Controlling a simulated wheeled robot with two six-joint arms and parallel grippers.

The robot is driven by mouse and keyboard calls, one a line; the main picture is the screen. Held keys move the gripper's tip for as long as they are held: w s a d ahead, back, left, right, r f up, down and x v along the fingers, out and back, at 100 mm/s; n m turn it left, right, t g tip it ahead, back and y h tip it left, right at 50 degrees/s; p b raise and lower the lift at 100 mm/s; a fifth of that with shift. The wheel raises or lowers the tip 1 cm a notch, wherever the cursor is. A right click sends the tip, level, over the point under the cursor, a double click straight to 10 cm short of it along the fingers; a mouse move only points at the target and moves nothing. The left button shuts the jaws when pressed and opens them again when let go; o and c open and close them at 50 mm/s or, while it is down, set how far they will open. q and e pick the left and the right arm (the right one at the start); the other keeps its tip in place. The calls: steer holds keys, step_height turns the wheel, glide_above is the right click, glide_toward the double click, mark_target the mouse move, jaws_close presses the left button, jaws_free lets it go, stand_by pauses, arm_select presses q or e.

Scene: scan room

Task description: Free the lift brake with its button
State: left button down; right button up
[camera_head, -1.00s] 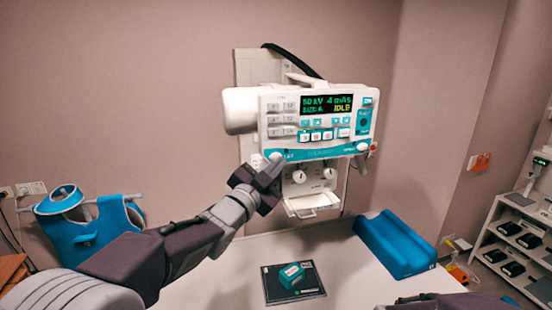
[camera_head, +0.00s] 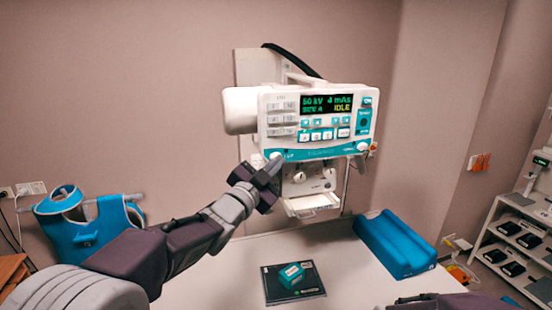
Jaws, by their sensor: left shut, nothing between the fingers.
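The white and teal X-ray head (camera_head: 320,125) hangs on a wall column above the table. I cannot read which button is the lift brake. My left gripper (camera_head: 272,166) is shut and empty, its tip at the head's lower left corner, by the left knob. I cannot tell whether it touches. Only a dark part of my right arm shows at the bottom right; its gripper is out of view.
The white table (camera_head: 345,265) bears a black plate (camera_head: 312,289) with a small teal box (camera_head: 291,275) on it. A blue wedge cushion (camera_head: 395,244) lies at the right. A blue apron (camera_head: 88,225) hangs at the left. Shelves (camera_head: 515,240) stand far right.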

arm_select(q)
steer(key=shift+w+a, duration=0.15)
steer(key=shift+w, duration=0.2)
stand_by(0.9)
steer(key=shift+s+d+b, duration=0.25)
steer(key=shift+s+b, duration=0.4)
steer(key=shift+s, duration=0.15)
steer(key=s+b, duration=0.1)
steer(key=s+d+b, duration=0.1)
steer(key=s, duration=0.1)
steer(key=s+b, duration=0.1)
steer(key=shift+s+d+b, duration=0.3)
steer(key=shift+s, duration=0.05)
